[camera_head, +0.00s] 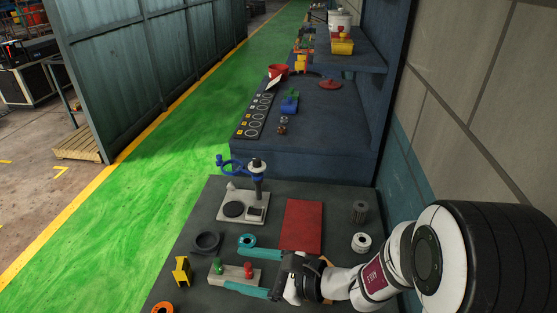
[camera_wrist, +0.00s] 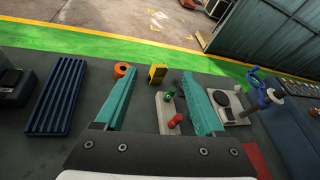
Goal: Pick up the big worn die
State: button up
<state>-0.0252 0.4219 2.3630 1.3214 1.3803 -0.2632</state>
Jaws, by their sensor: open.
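Several ring-shaped pieces lie on the dark table, and I cannot tell for sure which is the big worn die. An orange ring (camera_head: 163,307) is at the front edge and also shows in the wrist view (camera_wrist: 121,69), just beyond the left finger. A teal ring (camera_head: 247,240) lies beside the upper finger in the head view. A pale ring (camera_head: 361,243) is right of the red mat. My gripper (camera_head: 233,266) is open and empty, its teal fingers spread around the knobbed block (camera_head: 243,274); it also shows in the wrist view (camera_wrist: 159,75).
A grey cylinder (camera_head: 360,211) is at right. A blue ribbed tray (camera_wrist: 57,97) lies left. The blue bench (camera_head: 330,140) stands behind.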

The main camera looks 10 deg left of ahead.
jog(key=w+d+f+m+t+h, duration=0.1)
jog(key=w+d+f+m+t, duration=0.1)
jog(key=w+f+m+t, duration=0.3)
jog(key=m+t+h, duration=0.1)
jog(key=m+h, duration=0.2)
jog(key=m, duration=0.1)
send_near(245, 240)
jog(key=shift+w+a+f, duration=0.25)
jog(key=shift+w+a, duration=0.15)
jog(key=shift+a, duration=0.2)
jog(key=x, duration=0.6)
jog(key=shift+w+d, duration=0.1)
jog(key=shift+d, duration=0.05)
grip_shut()
